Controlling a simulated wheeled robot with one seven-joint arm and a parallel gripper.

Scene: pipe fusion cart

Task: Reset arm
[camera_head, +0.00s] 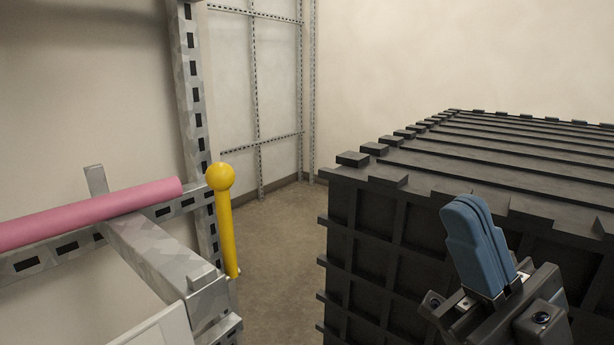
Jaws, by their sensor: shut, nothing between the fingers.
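My gripper (466,208) is at the lower right of the head view, with blue fingers on a black body. The fingers are together, pointing up, with nothing seen between them. It shows in front of the side of a large black ribbed crate (395,262). I cannot tell the exact gap between them. The rest of my arm is out of the picture below.
At left, a metal frame (150,250) carries a pink pipe (90,213). A yellow lever with a ball knob (224,215) stands at the frame's right end. Bare floor (278,240) lies between frame and crate. Metal uprights (256,100) stand along the back wall.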

